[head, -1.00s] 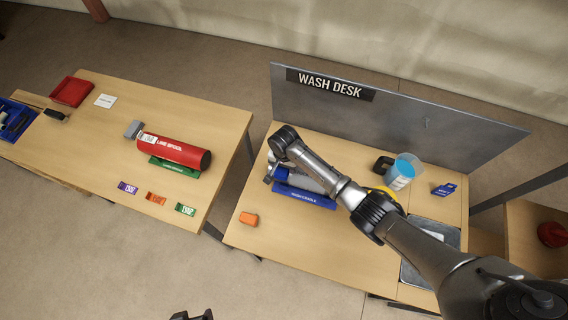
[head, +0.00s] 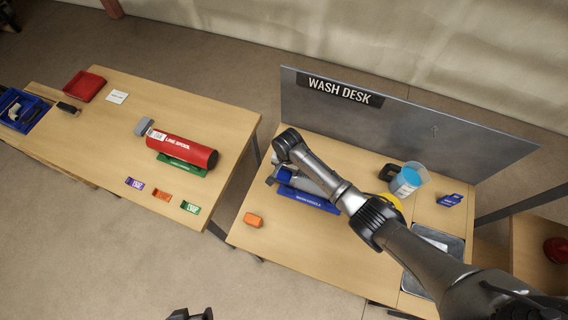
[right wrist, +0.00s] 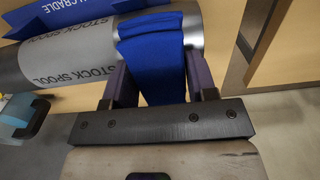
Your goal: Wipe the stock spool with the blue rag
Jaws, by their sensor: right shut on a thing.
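The stock spool (right wrist: 65,55) is a grey cylinder with a lettered band, shown large in the right wrist view. In the head view the spool (head: 306,183) lies in the blue wash cradle (head: 309,201), partly hidden by my right arm. My right gripper (right wrist: 160,78) is shut on the blue rag (right wrist: 155,52). The rag lies against the bare metal end of the spool, beside the lettered band, and appears to touch it. In the head view the right gripper (head: 273,179) is at the spool's left end. A dark part at the bottom edge looks like my left gripper (head: 190,315), mostly cut off.
An orange block (head: 253,220) lies at the desk's front left. A blue-filled clear container (head: 408,180) and a metal tray (head: 436,235) are to the right. A grey back panel (head: 400,125) closes the rear. The left table holds the red line spool (head: 182,150) on a green cradle.

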